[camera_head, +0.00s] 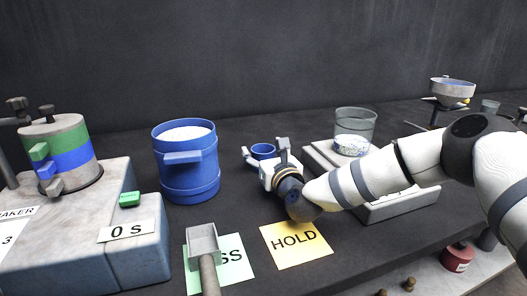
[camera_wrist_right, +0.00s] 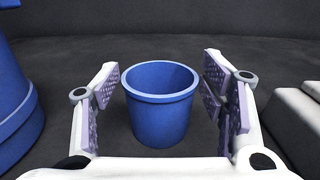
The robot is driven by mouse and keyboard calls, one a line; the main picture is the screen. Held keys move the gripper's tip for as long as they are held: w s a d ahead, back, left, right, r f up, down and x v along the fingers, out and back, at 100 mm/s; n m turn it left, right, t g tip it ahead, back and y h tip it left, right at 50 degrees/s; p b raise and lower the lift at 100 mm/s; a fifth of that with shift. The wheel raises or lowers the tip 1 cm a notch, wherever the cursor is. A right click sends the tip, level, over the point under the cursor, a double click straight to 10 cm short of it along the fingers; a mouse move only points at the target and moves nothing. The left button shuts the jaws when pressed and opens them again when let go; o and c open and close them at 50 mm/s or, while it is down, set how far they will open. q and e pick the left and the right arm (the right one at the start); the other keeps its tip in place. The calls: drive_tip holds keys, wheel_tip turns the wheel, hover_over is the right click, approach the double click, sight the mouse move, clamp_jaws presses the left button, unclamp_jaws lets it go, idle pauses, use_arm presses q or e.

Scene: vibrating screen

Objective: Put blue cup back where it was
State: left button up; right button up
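The small blue cup (camera_head: 263,151) stands upright on the dark bench, behind the yellow HOLD card. It also shows in the right wrist view (camera_wrist_right: 160,104), between the two fingers. My right gripper (camera_head: 266,158) is open around the cup, with a visible gap between each finger pad and the cup wall in the right wrist view (camera_wrist_right: 160,95). The cup's lower part is partly hidden by the gripper in the head view. My left gripper is not in view.
A large blue container (camera_head: 188,178) with white contents stands left of the cup. A grey scale (camera_head: 400,205) with a glass beaker (camera_head: 355,125) is to the right. The yellow HOLD card (camera_head: 296,246) and a scoop (camera_head: 203,243) lie in front. The shaker (camera_head: 60,158) stands far left.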

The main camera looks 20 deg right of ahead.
drive_tip(key=shift+r, duration=0.1)
drive_tip(key=shift+s+r, duration=0.25)
drive_tip(key=s, duration=0.5)
drive_tip(key=s+p, duration=0.1)
drive_tip(key=s, duration=0.4)
drive_tip(key=shift+s+d+f, duration=0.1)
drive_tip(key=shift+s+d, duration=0.1)
drive_tip(key=shift+s, duration=0.6)
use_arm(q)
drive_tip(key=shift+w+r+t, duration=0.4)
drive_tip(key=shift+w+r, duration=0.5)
use_arm(e)
drive_tip(key=shift+f, duration=0.1)
